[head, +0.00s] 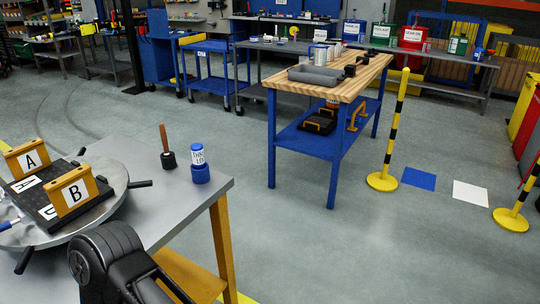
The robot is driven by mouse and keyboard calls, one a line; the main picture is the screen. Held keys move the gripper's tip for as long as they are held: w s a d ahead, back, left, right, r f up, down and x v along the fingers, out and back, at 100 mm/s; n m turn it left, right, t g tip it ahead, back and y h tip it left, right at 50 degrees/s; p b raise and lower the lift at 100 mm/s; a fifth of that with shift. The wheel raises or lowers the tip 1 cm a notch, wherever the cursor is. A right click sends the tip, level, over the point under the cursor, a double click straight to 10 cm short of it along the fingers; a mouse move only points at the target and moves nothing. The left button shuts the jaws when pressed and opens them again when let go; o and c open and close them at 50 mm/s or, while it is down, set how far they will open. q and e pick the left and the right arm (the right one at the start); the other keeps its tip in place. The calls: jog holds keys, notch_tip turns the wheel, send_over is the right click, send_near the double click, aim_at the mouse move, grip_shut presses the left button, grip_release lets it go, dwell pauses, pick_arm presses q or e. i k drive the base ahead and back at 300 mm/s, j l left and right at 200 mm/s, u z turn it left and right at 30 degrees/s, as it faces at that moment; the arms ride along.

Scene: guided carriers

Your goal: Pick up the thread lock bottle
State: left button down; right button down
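The thread lock bottle (197,154) stands upright on the grey table on the left, near its right end. It has a blue cap, a white label with dark letters and a blue lower part (200,174), which may be a holder around its base. Nothing touches it. A dark arm link of mine covers the front of this table at the bottom of the head view. I see no fingertips of either gripper.
A wooden-handled tool (166,149) stands close left of the bottle. Further left, a round turntable (112,178) with dark handles bears blocks marked A (27,158) and B (74,191). A wood-topped blue workbench (300,87) and a striped post (395,120) stand beyond open floor.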

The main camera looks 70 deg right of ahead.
aim_at(197, 150)
jog(key=z, duration=1.95)
